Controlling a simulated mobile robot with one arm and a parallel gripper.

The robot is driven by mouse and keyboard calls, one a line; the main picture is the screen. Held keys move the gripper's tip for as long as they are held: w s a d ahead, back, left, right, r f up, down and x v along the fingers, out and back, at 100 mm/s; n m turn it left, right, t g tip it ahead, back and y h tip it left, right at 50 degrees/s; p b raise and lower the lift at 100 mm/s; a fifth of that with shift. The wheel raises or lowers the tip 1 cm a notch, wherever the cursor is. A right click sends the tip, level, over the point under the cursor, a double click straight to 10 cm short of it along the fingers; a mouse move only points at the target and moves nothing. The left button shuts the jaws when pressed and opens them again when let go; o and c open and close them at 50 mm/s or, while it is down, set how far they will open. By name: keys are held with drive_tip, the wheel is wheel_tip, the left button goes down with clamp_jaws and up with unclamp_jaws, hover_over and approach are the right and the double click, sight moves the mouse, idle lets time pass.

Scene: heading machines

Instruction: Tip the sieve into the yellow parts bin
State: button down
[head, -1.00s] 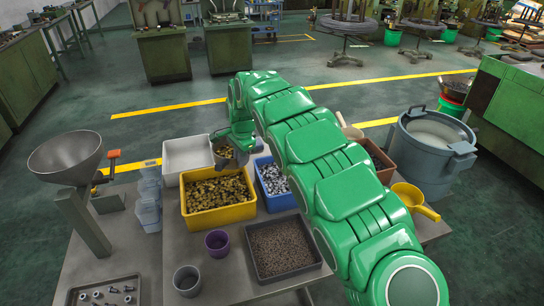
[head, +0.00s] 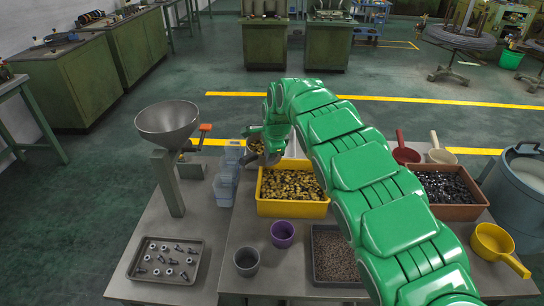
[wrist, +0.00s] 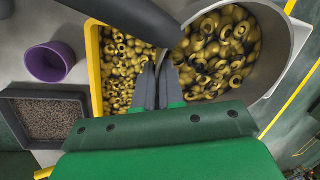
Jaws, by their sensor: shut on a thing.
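The sieve (head: 254,148) is a grey round pan full of brass-coloured ring parts. In the wrist view the sieve (wrist: 283,75) fills the upper right, with its dark grey handle crossing at the top. My gripper (wrist: 165,65) is shut on the handle close to the pan. In the head view my gripper (head: 271,157) is partly hidden by my green arm. The yellow parts bin (head: 290,208) holds many similar brass parts and stands on the table. The bin's yellow wall (wrist: 95,70) shows left of the sieve. The sieve is at the bin's back-left corner, its parts still inside.
Clear blue bins (head: 226,188) and a metal funnel (head: 168,120) on a stand are to the left. A purple cup (head: 282,234), a grey cup (head: 246,262) and a tray of brown pellets (head: 335,262) are in front. A brown bin (head: 455,210) and yellow scoop (head: 495,243) are to the right.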

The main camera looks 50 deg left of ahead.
drive_tip(key=y, duration=0.1)
drive_tip(key=f+g+y, duration=0.1)
drive_tip(key=y, duration=0.1)
drive_tip(key=f+y, duration=0.1)
drive_tip(key=shift+d+g+y, duration=0.1)
drive_tip(key=shift+g+y, duration=0.2)
drive_tip(key=shift+y, duration=0.1)
idle(0.4)
drive_tip(key=shift+w+d+f+g+y, duration=0.1)
drive_tip(key=shift+g+y, duration=0.15)
drive_tip(key=shift+y, duration=0.65)
drive_tip(key=shift+d+f+g+y, duration=0.1)
drive_tip(key=shift+g+y, duration=0.15)
drive_tip(key=shift+y, duration=0.65)
drive_tip(key=shift+d+f+g+y, duration=0.1)
drive_tip(key=shift+f+g+y, duration=0.15)
drive_tip(key=shift+y, duration=0.55)
drive_tip(key=y, duration=0.1)
drive_tip(key=f+g+y, duration=0.1)
drive_tip(key=y, duration=0.1)
drive_tip(key=d+y, duration=0.1)
drive_tip(key=shift+w+f+m+y, duration=0.2)
drive_tip(key=shift+f+m+y, duration=0.1)
drive_tip(key=shift+m+y, duration=0.1)
